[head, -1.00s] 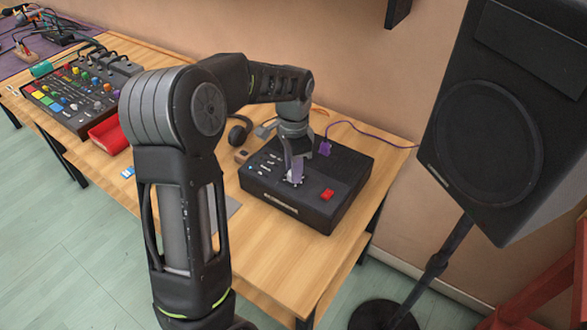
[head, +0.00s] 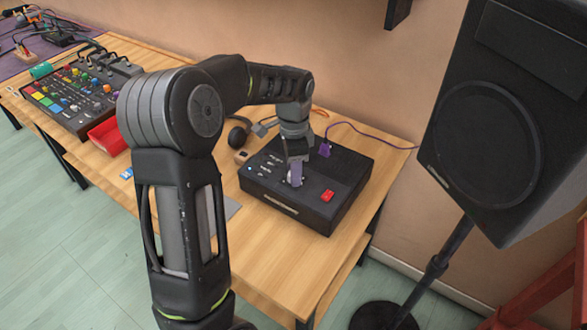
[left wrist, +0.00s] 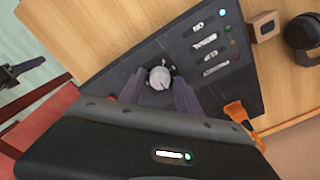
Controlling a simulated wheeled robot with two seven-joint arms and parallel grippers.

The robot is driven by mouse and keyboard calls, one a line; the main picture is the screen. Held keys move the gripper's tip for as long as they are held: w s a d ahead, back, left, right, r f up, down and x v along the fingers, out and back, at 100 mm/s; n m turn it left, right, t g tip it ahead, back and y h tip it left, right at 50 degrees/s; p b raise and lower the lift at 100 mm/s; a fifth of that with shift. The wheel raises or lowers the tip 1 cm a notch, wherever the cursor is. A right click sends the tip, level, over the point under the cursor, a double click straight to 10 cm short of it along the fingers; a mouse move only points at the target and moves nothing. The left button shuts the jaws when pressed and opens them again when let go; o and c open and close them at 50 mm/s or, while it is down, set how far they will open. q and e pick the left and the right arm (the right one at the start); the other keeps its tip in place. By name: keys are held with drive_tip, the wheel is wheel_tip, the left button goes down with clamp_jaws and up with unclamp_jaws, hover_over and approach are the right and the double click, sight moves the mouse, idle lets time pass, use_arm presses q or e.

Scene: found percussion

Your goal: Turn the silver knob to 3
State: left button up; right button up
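The silver knob (left wrist: 159,77) sits on the black panel of a box (head: 330,215) on the wooden table. In the left wrist view its mark points down the picture, towards my gripper's body. My left gripper (head: 295,180) points down at the panel. In the left wrist view its purple fingers (left wrist: 158,84) stand on either side of the knob, very close to it. I cannot tell whether they press on it. In the head view the gripper mostly hides the knob. Any scale numbers around the knob are not readable.
A red switch (head: 328,195) is on the box near the gripper. A purple cable plug (head: 324,149) stands at its back. A mixer (head: 72,98) and a red tray (head: 108,136) lie to the left. A large speaker (head: 500,120) stands at right.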

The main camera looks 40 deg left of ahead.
use_arm(q)
drive_tip(key=shift+o, duration=0.8)
drive_tip(key=shift+r, duration=0.15)
wheel_tip(320, 180, up, 8)
drive_tip(key=shift+f+b, duration=0.2)
drive_tip(key=shift+b, duration=0.2)
